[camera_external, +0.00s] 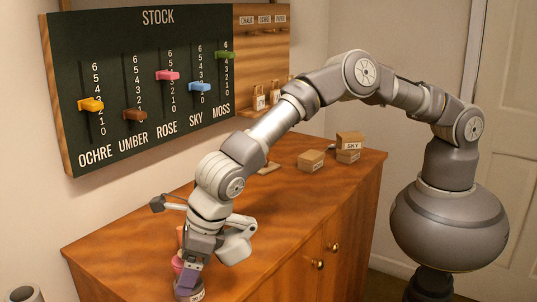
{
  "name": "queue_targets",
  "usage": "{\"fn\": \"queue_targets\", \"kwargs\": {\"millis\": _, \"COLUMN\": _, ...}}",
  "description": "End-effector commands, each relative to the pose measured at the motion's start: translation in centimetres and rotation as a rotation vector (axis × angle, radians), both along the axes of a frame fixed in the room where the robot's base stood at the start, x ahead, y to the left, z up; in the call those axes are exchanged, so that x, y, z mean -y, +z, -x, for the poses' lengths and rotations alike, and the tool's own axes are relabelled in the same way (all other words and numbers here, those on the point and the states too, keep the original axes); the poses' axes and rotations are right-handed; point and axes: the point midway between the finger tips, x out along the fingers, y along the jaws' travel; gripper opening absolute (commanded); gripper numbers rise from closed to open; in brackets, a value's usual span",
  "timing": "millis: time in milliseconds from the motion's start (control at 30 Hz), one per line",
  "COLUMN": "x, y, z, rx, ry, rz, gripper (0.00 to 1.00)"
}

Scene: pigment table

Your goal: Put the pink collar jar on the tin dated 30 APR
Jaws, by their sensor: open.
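My gripper (192,262) points down over the front left end of the cabinet top, and its jaws are open. A pink part (178,263), which looks like the pink collar of a jar, shows right at the gripper's left side. Whether the jaws are around it or beside it cannot be told. Just below is a dark tin (183,293) with a pale label, at the bottom edge of the picture. The label is too small and cut off to read fully. Whether the jar touches the tin is hidden by the gripper.
A wooden cabinet (130,240) carries the scene. Small cardboard boxes (311,160), one marked SKY, stand at its far right. A STOCK board (150,80) with coloured sliders hangs behind. Tags (262,98) hang on a wooden panel. The middle top is mostly clear.

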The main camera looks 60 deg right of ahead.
Motion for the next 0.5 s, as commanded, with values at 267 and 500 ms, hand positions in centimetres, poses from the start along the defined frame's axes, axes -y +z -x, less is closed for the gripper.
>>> {"fn": "queue_targets", "kwargs": {"millis": 267, "x": 0.9, "y": 3.9, "z": 0.9, "rx": 0.002, "ry": 0.001, "rz": -0.001, "gripper": 0.8}}
{"fn": "queue_targets", "kwargs": {"millis": 500, "x": 2.5, "y": 9.0, "z": 2.4, "rx": 0.002, "ry": 0.001, "rz": 0.0, "gripper": 0.8}}
